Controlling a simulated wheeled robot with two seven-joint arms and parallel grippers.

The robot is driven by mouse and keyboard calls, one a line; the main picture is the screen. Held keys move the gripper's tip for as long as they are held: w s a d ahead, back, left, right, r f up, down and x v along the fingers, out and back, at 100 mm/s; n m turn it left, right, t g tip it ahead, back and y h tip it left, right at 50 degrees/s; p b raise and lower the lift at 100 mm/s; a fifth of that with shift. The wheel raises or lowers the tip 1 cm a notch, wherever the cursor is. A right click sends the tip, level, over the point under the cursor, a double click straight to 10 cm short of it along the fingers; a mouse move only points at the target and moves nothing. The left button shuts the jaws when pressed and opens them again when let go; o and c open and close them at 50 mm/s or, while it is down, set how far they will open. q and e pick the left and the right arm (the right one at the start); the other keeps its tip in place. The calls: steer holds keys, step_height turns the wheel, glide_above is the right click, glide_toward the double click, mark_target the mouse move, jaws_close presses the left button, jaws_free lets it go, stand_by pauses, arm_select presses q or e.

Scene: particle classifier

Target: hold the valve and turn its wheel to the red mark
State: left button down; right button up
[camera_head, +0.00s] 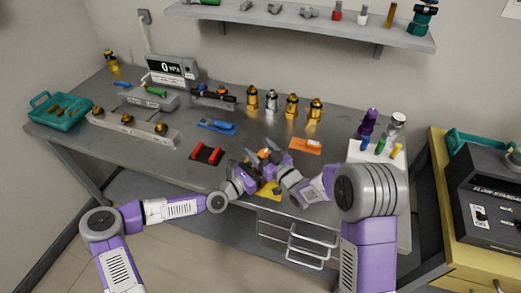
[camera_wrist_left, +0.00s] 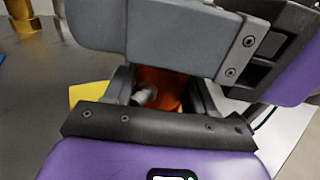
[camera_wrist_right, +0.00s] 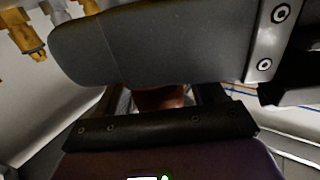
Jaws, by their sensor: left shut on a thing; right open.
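The valve shows in the head view as a small orange part (camera_head: 264,153) above a yellow mat (camera_head: 268,189), mostly hidden by both grippers. My left gripper (camera_head: 250,177) is shut on the valve. In the left wrist view the orange valve body (camera_wrist_left: 165,85) with a grey metal stub sits between the fingers. My right gripper (camera_head: 276,165) is open close beside the valve, from the right. In the right wrist view a dim reddish part (camera_wrist_right: 158,98) shows between its spread fingers; contact cannot be told. The red mark is not visible.
Several brass fittings (camera_head: 291,104) stand behind. A white block (camera_head: 375,152) with colored pegs is at right, a teal tray (camera_head: 60,112) at left.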

steer(key=c, duration=1)
arm_select(q)
steer(key=shift+f, duration=0.1)
arm_select(e)
steer(key=shift+o, duration=0.2)
steer(key=shift+w+d+m+t+h, duration=0.1)
steer(key=shift+d+m+t+h, duration=0.1)
steer(key=shift+m+t+h, duration=0.9)
steer(key=shift+w+d+m+t+h, duration=0.15)
steer(key=shift+m+t+h, duration=0.25)
steer(key=shift+m+h, duration=1.25)
steer(key=shift+s+n+h, duration=0.1)
steer(key=shift+n+h, duration=0.35)
steer(key=o, duration=1)
steer(key=shift+c, duration=0.2)
steer(key=shift+s+d, duration=0.1)
steer(key=v, duration=1.2)
arm_select(q)
steer(key=shift+c, duration=1.4)
jaws_free()
